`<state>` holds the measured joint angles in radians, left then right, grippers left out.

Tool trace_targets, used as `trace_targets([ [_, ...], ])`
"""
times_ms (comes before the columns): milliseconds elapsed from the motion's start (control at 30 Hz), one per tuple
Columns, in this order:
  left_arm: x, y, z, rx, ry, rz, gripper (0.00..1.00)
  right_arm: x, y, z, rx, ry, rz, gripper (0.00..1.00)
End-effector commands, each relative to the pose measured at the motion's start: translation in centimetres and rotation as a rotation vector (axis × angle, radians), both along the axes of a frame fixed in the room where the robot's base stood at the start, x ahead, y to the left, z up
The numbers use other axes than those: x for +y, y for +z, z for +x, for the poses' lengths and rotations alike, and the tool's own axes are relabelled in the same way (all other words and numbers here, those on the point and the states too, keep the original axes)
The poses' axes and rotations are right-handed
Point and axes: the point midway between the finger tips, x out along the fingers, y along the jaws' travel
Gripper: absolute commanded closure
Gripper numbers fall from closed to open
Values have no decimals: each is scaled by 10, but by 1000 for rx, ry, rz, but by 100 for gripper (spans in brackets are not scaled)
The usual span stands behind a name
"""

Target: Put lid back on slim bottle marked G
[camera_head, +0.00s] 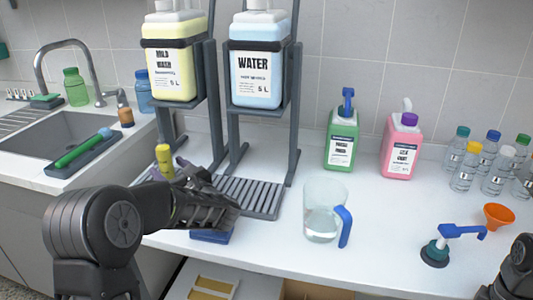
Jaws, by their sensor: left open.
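Several slim clear bottles (466,166) stand together at the right end of the counter, with green, yellow, white and blue tops. Their labels are too small for me to read, so I cannot tell which is marked G. I cannot make out a loose lid for it. My left gripper (228,208) is open over the front of the counter, left of the measuring jug and far from the bottles. It partly hides a blue object (211,237) below it. At the bottom right edge only a dark part of my right arm shows.
A clear jug (322,212) with a blue handle stands mid-counter. A blue pump (445,240) and an orange funnel (497,216) are near the bottles. Green (342,138) and pink (401,147) containers stand behind. Dispenser racks (237,150) and a grey drain grid (250,196) are left.

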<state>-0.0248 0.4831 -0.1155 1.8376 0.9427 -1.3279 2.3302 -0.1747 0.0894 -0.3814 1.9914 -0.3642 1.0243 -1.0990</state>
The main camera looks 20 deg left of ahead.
Motion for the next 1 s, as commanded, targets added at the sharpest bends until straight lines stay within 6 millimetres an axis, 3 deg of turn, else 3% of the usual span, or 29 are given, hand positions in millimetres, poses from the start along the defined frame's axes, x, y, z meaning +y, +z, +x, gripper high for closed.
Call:
trace_targets([
  [367,4,1,3,-1,0,-1,36,0,1,0,0,0,0,100],
  [733,41,3,27,0,0,0,36,0,7,0,0,0,0,100],
  [1000,46,2,30,0,-1,0,36,0,7,0,0,0,0,100],
])
